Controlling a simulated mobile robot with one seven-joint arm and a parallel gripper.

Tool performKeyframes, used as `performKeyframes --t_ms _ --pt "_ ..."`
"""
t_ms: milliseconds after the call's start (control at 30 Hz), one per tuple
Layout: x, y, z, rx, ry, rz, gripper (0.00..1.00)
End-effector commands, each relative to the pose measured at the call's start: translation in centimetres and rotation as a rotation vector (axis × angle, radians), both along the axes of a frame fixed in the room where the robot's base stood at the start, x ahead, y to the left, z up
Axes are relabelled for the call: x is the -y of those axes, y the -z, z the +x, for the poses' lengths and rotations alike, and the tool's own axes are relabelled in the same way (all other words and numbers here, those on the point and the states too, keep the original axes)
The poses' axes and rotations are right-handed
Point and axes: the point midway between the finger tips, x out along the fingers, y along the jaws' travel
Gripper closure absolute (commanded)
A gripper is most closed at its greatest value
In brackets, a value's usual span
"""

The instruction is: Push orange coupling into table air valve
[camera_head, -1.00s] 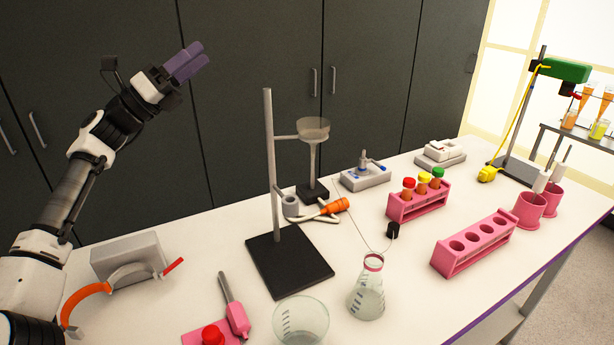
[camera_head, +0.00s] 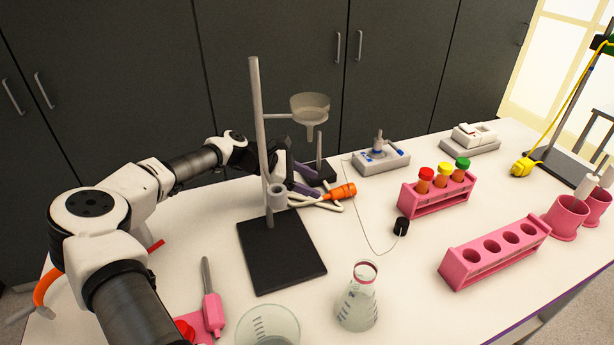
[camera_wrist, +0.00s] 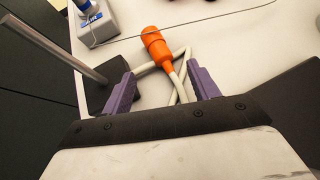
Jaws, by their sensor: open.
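The orange coupling (camera_head: 340,191) lies on the white table on the end of a looped pale hose (camera_head: 322,203), right of the stand. In the wrist view the coupling (camera_wrist: 156,45) is ahead of and between my fingertips, apart from them. My gripper (camera_head: 308,181) has purple fingers spread low around the hose; it also shows in the wrist view (camera_wrist: 160,78). Nothing is gripped. A grey block with blue knobs and an upright nozzle (camera_head: 380,160), seemingly the table air valve, stands behind and right of the coupling. Its corner shows in the wrist view (camera_wrist: 97,24).
The stand's pole (camera_head: 260,130) rises in front of my gripper from a black base (camera_head: 280,250), with a funnel (camera_head: 310,108) overhead. A thin cable runs to a small black piece (camera_head: 401,226). A pink tube rack (camera_head: 438,197) and flask (camera_head: 358,300) stand nearby.

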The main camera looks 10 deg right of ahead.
Motion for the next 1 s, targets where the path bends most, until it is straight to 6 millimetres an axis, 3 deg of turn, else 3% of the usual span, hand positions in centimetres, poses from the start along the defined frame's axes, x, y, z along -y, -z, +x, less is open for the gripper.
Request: performKeyframes --t_ms 300,500,933,1000 --pt "4.0 2.9 -0.5 -0.002 0.001 -0.003 0.4" --pt "5.6 3.6 -0.6 -0.002 0.0 -0.003 0.4" --pt "6.2 3.7 -0.7 -0.002 -0.001 -0.002 0.4" --pt "6.2 3.7 -0.7 -0.002 -0.001 -0.002 0.48"
